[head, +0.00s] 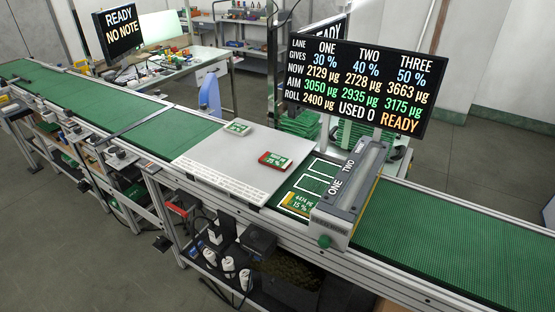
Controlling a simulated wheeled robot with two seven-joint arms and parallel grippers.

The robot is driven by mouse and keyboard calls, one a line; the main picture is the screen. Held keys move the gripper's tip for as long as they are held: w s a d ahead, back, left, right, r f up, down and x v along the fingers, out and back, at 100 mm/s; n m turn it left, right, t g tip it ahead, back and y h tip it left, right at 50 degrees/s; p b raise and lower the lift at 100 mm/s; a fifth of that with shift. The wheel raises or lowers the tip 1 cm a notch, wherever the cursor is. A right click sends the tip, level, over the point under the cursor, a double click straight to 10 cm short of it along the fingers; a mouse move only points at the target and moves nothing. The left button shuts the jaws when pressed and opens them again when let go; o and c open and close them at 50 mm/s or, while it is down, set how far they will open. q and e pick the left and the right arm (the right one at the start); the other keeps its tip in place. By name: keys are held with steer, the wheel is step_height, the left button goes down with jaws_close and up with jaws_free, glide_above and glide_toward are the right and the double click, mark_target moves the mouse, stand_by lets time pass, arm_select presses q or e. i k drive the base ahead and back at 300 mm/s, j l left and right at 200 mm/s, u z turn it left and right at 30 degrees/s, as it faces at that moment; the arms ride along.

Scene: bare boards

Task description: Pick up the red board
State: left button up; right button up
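The red board (275,160) is a small flat piece with a red rim and a green and white face. It lies flat on the light grey plate (215,160), near the plate's right edge. A similar board with a white rim (238,128) lies farther back on the same plate. Neither of my grippers shows in the head view, and nothing touches the red board.
A machine with a grey roller housing (350,195) stands right of the plate, beside white outlined slots marked ONE and TWO. A black display (365,85) rises behind it. Green conveyor belt (150,125) runs left and right (460,245). The plate's middle is clear.

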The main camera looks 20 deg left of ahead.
mark_target(280, 163)
steer(key=i+j, duration=0.2)
steer(key=j, duration=0.2)
steer(key=i+j+z, duration=0.15)
steer(key=j, duration=1.1)
steer(key=i+j+z, duration=0.2)
steer(key=j, duration=1)
steer(key=k, duration=0.1)
